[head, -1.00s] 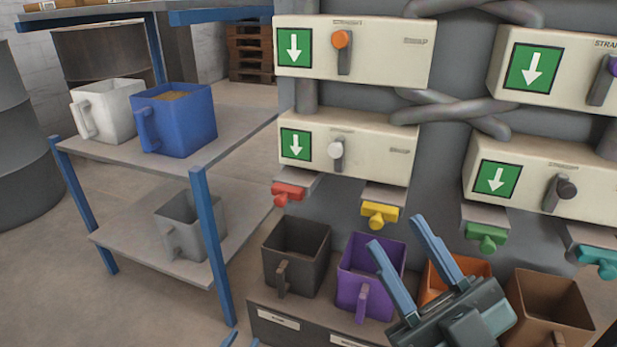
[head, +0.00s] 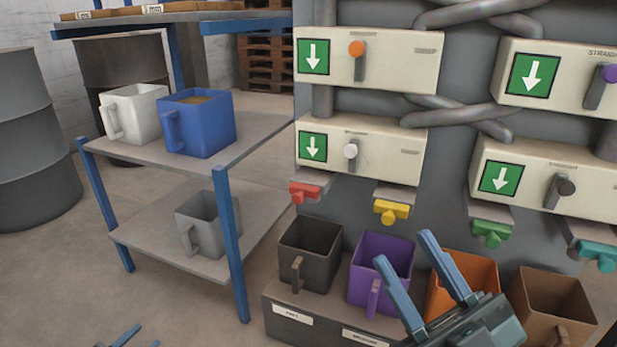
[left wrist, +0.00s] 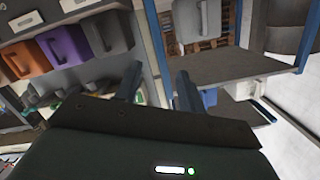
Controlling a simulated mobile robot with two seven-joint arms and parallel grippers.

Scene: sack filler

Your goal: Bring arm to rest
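My left gripper (head: 139,338) shows only by its blue fingertips at the bottom left edge of the head view. In the left wrist view its two fingers (left wrist: 157,82) stand apart with nothing between them. My right gripper (head: 404,248) is at the lower right of the head view, its two blue fingers spread and empty. In the picture they overlap the gap between the purple bin (head: 385,258) and the orange bin (head: 468,278); whether they touch either bin cannot be told.
A blue-legged shelf (head: 270,130) at left holds a white jug (head: 135,112), a blue filled jug (head: 200,128) and a grey jug (head: 200,225). A dark bin (head: 312,250) and a brown bin (head: 556,295) flank the others below the filler's valve boxes (head: 395,60). Open floor (head: 50,285) lies lower left.

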